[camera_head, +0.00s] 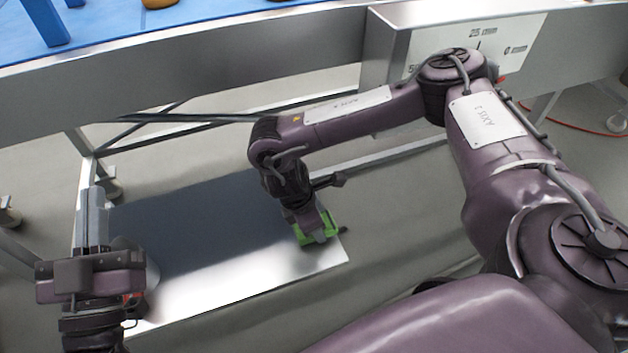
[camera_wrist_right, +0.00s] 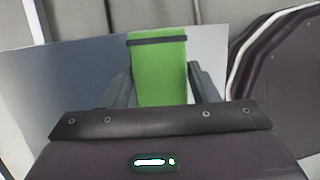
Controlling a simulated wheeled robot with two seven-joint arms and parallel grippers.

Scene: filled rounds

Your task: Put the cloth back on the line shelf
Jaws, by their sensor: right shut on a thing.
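The green cloth (camera_head: 320,236) is at the tip of my right gripper (camera_head: 312,226), over the right end of the metal line shelf (camera_head: 215,278). The wrist view shows the cloth (camera_wrist_right: 158,75) as a green strip with a dark band near its far end, held between the two fingers of my right gripper (camera_wrist_right: 160,88). Whether the cloth touches the shelf, I cannot tell. My left gripper (camera_head: 93,205) points up the picture at the shelf's left end, its fingers close together with nothing visible between them.
Above the shelf runs a steel counter edge (camera_head: 200,75) with a blue surface (camera_head: 120,30) on top. A control box (camera_head: 400,28) is fixed to its front. Frame legs (camera_head: 82,165) stand at left. The shelf's middle is bare.

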